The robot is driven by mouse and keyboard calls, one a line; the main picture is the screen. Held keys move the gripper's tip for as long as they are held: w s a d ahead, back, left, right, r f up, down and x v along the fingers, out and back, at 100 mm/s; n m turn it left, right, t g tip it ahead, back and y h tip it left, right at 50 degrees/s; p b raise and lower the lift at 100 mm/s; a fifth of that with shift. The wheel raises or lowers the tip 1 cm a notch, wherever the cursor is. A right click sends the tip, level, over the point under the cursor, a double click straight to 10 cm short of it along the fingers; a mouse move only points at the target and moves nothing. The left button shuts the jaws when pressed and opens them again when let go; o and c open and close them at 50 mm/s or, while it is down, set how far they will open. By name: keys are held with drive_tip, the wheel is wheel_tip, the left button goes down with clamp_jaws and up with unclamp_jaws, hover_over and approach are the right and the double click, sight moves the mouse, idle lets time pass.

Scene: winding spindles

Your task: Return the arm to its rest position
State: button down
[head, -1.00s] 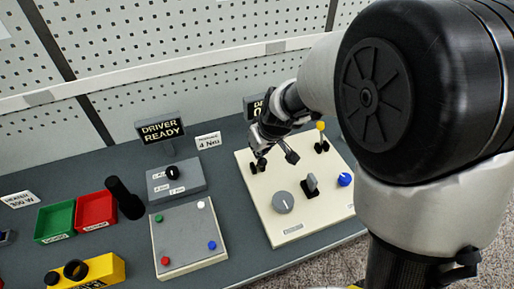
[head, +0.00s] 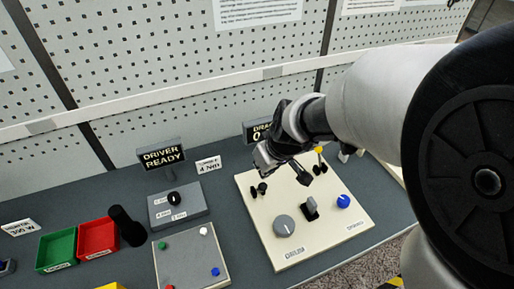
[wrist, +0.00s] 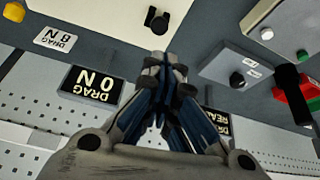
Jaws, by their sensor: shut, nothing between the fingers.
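My gripper (head: 284,166) hangs above the back part of the cream control panel (head: 335,222) in the head view. In the wrist view its fingers (wrist: 165,68) are together, with nothing between them. They point toward a black fitting (wrist: 157,20) on the panel's edge and appear apart from it. My arm runs from the gripper to the right side of the head view, where its large dark joint hides part of the bench.
The cream panel carries a grey dial (head: 284,226), a black lever switch (head: 311,208), a blue knob (head: 343,202) and a yellow-topped lever (head: 318,150). The DRAG sign (wrist: 92,88) stands close behind. Left are a grey button box (head: 190,258), green bin (head: 57,249) and red bin (head: 98,237).

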drive_tip(key=shift+s+d+r, duration=0.25)
drive_tip(key=shift+s+r, duration=0.15)
drive_tip(key=shift+s, duration=0.1)
